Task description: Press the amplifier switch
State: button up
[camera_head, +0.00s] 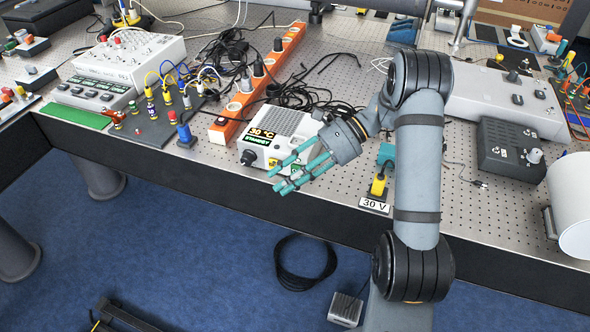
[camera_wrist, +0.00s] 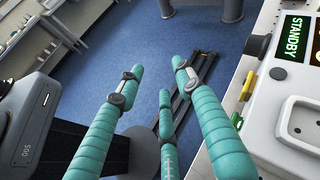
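A white box (camera_head: 285,128) with a lit "30 °C" and "STANDBY" display (camera_head: 262,137) stands at the table's front edge. Its front carries a black knob (camera_head: 249,157) and a small yellow-green part (camera_head: 273,162). No label reading "amplifier" is legible, so I cannot tell for sure which unit it is. In the wrist view the box (camera_wrist: 268,105) is at the right, with the STANDBY display (camera_wrist: 292,38), the knob (camera_wrist: 258,45) and a recessed white plate (camera_wrist: 305,122). My gripper (camera_head: 281,178) has its teal fingers spread and empty, just in front of the box; the fingers (camera_wrist: 160,82) point past it.
An orange power strip (camera_head: 238,101) and black cables lie behind the box. A yellow plug piece (camera_head: 378,186) with a "30 V" label (camera_head: 374,205) is to its right. A dark box with a white knob (camera_head: 511,152) stands farther right. Open floor (camera_head: 190,240) lies in front.

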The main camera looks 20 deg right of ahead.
jog(key=c, duration=0.3)
